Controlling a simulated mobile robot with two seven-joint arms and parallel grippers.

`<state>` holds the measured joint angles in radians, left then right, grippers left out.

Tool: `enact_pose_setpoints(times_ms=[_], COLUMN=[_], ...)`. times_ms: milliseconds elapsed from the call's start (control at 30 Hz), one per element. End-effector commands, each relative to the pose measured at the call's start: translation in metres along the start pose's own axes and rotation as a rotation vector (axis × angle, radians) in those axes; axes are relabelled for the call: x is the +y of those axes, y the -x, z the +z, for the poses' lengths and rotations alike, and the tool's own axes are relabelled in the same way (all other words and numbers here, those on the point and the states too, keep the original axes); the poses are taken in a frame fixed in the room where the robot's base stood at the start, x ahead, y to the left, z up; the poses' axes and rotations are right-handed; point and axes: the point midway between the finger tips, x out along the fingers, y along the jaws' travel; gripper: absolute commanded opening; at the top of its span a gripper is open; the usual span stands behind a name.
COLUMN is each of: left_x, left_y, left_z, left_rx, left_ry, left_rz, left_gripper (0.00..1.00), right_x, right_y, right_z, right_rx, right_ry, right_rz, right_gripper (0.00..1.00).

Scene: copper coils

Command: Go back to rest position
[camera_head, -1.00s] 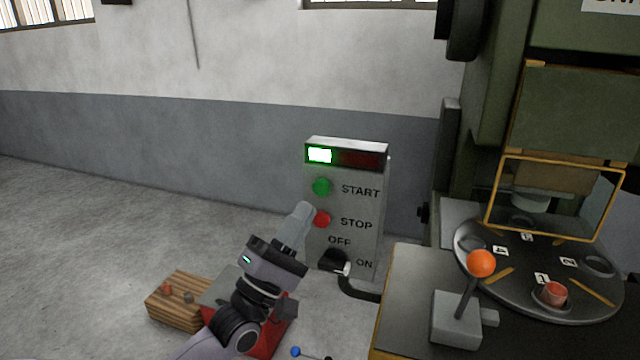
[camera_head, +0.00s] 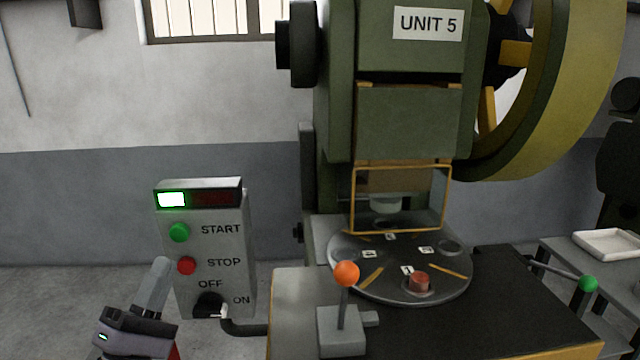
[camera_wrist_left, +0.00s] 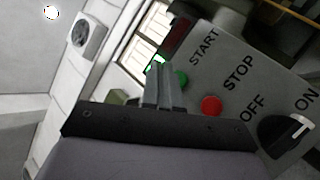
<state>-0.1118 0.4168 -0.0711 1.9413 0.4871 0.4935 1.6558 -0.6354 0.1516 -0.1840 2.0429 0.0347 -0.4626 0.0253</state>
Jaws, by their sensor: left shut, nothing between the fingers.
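My left gripper (camera_head: 157,285) is in front of the lower left side of the grey control box (camera_head: 218,272) in the head view. Its fingers are shut with nothing between them and point up. In the left wrist view the shut fingers (camera_wrist_left: 163,88) appear just left of the green START button (camera_wrist_left: 181,79) and the red STOP button (camera_wrist_left: 211,106). I cannot tell from these views how large the gap to the box is. The black OFF/ON knob (camera_head: 208,305) has its pointer toward ON. The box's green lamp (camera_head: 172,199) is lit. My right gripper is not in view.
A green press marked UNIT 5 (camera_head: 408,120) stands behind a round indexing table (camera_head: 346,266) bearing a copper-coloured piece (camera_head: 419,281). An orange-knobbed lever (camera_head: 346,273) stands in front. At the right are a green-knobbed lever (camera_head: 588,284) and a white tray (camera_head: 607,243).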

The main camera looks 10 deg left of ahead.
Motion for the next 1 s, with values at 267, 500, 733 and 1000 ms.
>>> enact_pose_setpoints(times_ms=[267,500,733,1000], left_x=[-0.058,-0.107,-0.123,-0.122], left_y=[0.047,0.131,0.22,0.273], left_z=[0.023,0.052,0.081,0.096], left_rx=[-0.036,-0.285,-0.684,-0.976], left_ry=[-0.438,-0.93,-1.29,-1.448], left_rz=[-0.358,-0.749,-1.017,-1.112], left_gripper=[0.0,0.0,0.0,0.0], right_x=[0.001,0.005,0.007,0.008], right_y=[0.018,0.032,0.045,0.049], right_z=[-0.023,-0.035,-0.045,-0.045], right_rx=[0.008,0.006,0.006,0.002], right_ry=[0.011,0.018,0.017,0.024], right_rz=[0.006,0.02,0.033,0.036], right_gripper=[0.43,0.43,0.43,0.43])
